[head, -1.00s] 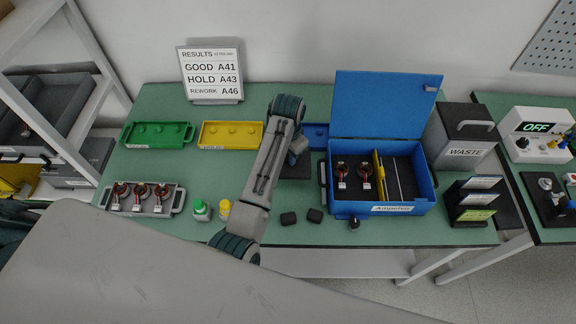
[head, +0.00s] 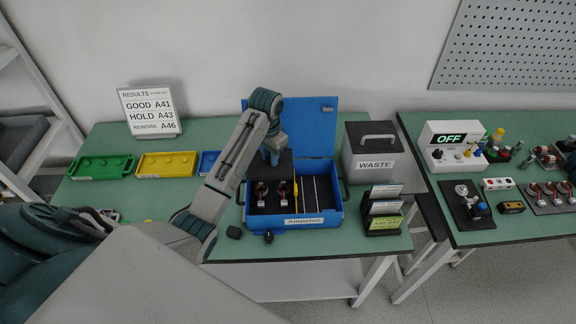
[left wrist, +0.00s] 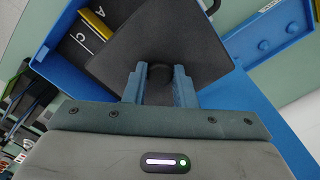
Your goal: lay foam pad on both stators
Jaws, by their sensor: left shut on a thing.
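Two stators with copper windings, the left one (head: 262,190) and the right one (head: 281,190), stand in the left compartment of the open blue case (head: 340,212). My left gripper (head: 272,155) is above the back left of the case. It is shut on the dark foam pad (head: 285,166), gripping the round knob on its top. The pad is held behind the stators in the head view, and they are uncovered. In the left wrist view the pad (left wrist: 150,40) hangs between the fingers (left wrist: 160,88) and hides part of the case. My right gripper is not in view.
The case's blue lid (head: 318,125) stands open behind. A yellow divider (head: 296,190) stands right of the stators. Green (head: 103,168) and yellow (head: 166,166) trays lie to the left.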

